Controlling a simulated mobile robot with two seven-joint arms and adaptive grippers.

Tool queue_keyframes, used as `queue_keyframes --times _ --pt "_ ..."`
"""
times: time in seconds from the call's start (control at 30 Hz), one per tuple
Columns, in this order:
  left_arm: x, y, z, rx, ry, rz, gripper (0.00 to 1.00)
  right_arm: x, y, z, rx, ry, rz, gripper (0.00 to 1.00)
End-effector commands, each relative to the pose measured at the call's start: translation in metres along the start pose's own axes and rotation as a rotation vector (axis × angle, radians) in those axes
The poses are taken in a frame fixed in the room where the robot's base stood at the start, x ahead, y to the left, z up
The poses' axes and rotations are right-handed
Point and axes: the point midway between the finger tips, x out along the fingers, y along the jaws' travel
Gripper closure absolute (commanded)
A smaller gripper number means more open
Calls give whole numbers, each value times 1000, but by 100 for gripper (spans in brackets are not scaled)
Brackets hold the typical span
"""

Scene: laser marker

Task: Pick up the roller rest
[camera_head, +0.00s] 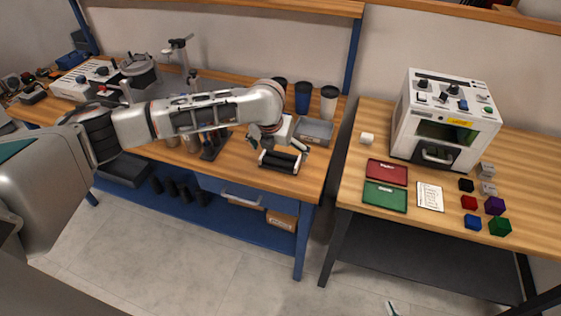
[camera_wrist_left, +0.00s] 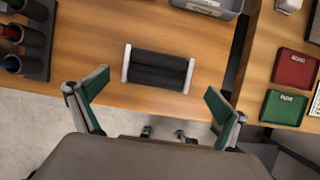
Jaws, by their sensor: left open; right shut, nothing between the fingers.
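The roller rest (camera_head: 280,162) has black rollers between two pale end plates. It lies on the wooden workbench near its front edge. In the left wrist view the roller rest (camera_wrist_left: 158,69) sits just ahead of my left gripper, centred between the fingers. My left gripper (camera_head: 278,144) is above the roller rest in the head view, partly hidden by my wrist. In the left wrist view my left gripper (camera_wrist_left: 156,84) is open with nothing between its green-padded fingers. My right gripper (camera_head: 391,308) shows only its tip at the bottom edge, shut and empty.
A grey tray (camera_head: 313,131) lies behind the roller rest, with dark and white cups near it. A dark holder (camera_wrist_left: 35,45) with several tools stands left. Right, across a gap, another table holds a white machine (camera_head: 444,122), red and green trays and several blocks.

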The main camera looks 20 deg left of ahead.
Motion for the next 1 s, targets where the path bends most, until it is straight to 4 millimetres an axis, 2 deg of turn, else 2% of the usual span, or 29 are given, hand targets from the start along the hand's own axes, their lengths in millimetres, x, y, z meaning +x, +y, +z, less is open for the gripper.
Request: queue_keyframes --times 0.2,0.3,0.6,0.8,1.0 --pt "32 4 0 -2 1 0 0 2 0 3 -1 0 0 100" --pt "42 3 0 -3 1 -1 0 2 0 4 -1 0 0 100" --pt "46 4 0 -1 -1 0 0 2 0 3 -2 1 1 100" --pt "45 4 0 -2 -1 0 52 2 0 3 -2 2 1 100" --pt "44 3 2 -2 -3 -2 52 2 0 3 -2 2 1 100"
